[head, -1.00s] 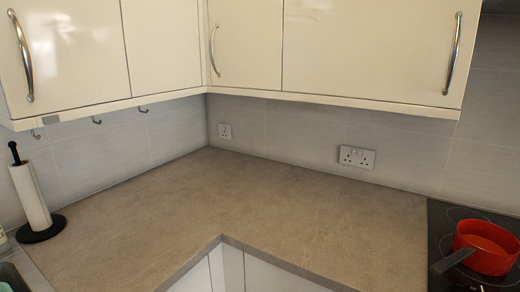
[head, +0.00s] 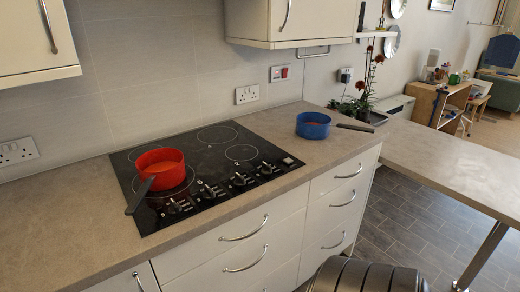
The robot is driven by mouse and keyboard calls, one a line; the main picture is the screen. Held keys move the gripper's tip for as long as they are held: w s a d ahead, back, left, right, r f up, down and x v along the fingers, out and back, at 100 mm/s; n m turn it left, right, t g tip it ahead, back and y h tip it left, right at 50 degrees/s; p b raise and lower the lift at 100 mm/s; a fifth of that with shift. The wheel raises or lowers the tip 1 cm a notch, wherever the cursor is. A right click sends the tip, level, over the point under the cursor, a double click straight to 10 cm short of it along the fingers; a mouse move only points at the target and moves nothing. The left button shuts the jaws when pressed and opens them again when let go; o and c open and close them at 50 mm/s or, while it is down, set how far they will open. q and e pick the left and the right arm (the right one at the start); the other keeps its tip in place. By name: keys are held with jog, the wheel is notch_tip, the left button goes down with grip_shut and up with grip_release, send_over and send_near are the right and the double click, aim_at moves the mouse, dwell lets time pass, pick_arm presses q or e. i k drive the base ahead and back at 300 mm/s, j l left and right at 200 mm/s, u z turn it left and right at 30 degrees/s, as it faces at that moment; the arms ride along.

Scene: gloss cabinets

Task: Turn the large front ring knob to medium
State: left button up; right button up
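The black glass hob (head: 200,160) is set into the counter in the head view. A red saucepan (head: 160,160) stands on its front left ring, which looks larger than the front right ring (head: 242,152). Its dark handle (head: 140,196) points toward the counter's front edge. A row of several dark knobs runs along the hob's front edge, from the leftmost knob (head: 178,206) to the rightmost knob (head: 267,168). Their marks are too small to read, so I cannot tell their settings or which serves which ring. Neither gripper is in view.
A blue pan (head: 313,125) stands on the counter right of the hob, its handle pointing right. Drawers with bar handles (head: 245,230) are below. A grey worktop (head: 450,170) extends to the right. A dark ribbed rounded shape at the bottom edge is cut off.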

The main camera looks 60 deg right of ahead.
aim_at(174, 209)
jog(key=z, duration=1.7)
